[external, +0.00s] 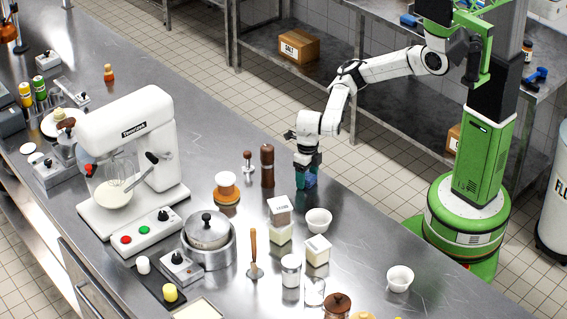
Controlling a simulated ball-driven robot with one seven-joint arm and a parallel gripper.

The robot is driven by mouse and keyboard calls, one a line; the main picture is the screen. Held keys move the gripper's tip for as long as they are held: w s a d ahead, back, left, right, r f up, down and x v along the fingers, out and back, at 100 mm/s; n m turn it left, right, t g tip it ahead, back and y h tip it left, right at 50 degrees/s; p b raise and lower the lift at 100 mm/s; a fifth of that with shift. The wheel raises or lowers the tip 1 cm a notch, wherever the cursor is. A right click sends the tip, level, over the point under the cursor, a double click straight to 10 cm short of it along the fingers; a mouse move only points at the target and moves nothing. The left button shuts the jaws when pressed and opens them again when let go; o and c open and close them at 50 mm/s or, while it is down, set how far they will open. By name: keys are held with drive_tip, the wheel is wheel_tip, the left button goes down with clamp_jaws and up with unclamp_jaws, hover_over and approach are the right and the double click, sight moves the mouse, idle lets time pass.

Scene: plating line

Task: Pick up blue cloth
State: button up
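The blue cloth (306,181) is a small bunched shape at the far edge of the steel counter, beside the brown pepper mill. My gripper (307,168) points down directly over the cloth, its fingers at or around the cloth's top. The dark fingers and the cloth overlap in the picture, so I cannot tell whether they are open or shut on it. I also cannot tell whether the cloth rests on the counter or hangs just above it.
Near my gripper stand the brown mill (267,165), a small tamper (248,163), a white bowl (318,221) and stacked labelled boxes (280,211). A white mixer (130,150) stands to the left. The counter (215,110) behind the mixer has free room.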

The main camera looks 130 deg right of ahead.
drive_tip(key=c, duration=0.9)
drive_tip(key=shift+r, duration=0.65)
drive_tip(key=s+a+r+p, duration=0.3)
drive_tip(key=s+r+p, duration=0.4)
drive_tip(key=s+r, duration=0.5)
drive_tip(key=shift+s+a, duration=0.2)
drive_tip(key=shift+s, duration=0.5)
